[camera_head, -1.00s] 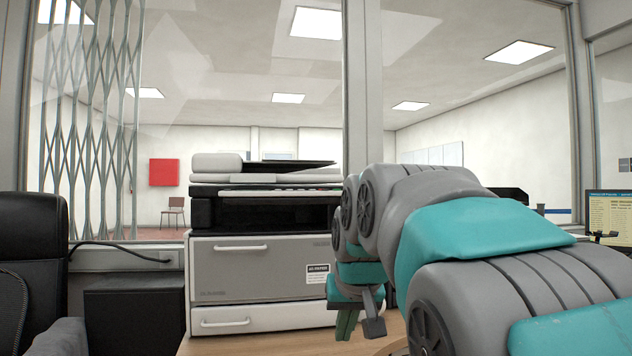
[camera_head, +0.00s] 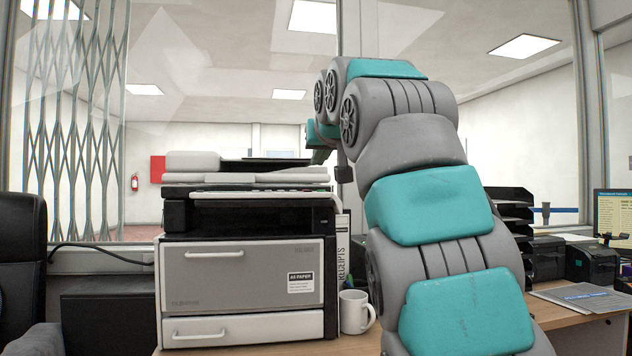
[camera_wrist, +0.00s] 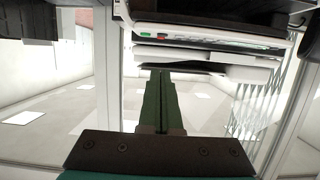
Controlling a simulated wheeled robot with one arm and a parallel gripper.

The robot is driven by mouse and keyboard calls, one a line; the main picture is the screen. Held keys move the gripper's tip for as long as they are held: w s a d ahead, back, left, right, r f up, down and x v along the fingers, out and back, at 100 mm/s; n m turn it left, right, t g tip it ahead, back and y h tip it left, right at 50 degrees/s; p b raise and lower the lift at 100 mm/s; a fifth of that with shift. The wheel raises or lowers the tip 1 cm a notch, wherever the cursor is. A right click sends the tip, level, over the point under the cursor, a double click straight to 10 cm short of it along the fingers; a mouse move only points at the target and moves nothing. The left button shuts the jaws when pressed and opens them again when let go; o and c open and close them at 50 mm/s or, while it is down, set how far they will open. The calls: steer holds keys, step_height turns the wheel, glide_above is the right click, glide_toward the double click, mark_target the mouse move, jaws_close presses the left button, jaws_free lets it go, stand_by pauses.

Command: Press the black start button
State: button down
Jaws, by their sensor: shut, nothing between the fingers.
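The copier (camera_head: 240,275) stands on the wooden counter. Its control panel (camera_head: 262,193) runs along the upper front edge. In the wrist view the panel (camera_wrist: 205,38) appears upside down at the top, with small green and red marks. I cannot make out the black start button for certain. My gripper (camera_head: 318,158) is raised near the copier's top right, above panel height. In the wrist view its green fingers (camera_wrist: 160,78) are together and empty, appearing apart from the panel.
A white mug (camera_head: 355,311) and a receipts binder (camera_head: 343,255) stand right of the copier. A black chair (camera_head: 22,265) is at left. Glass panes stand behind the copier.

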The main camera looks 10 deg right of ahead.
steer(key=shift+w+r+t, duration=0.15)
steer(key=shift+r+t, duration=0.15)
steer(key=shift+r, duration=0.6)
steer(key=p, duration=0.3)
glide_above(310, 192)
step_height(310, 192, down, 2)
step_height(310, 192, down, 2)
steer(key=shift+d+f+b, duration=0.1)
steer(key=shift+f+b, duration=0.15)
steer(key=shift+b, duration=0.65)
steer(key=shift+f+b, duration=0.65)
steer(key=shift+f, duration=0.35)
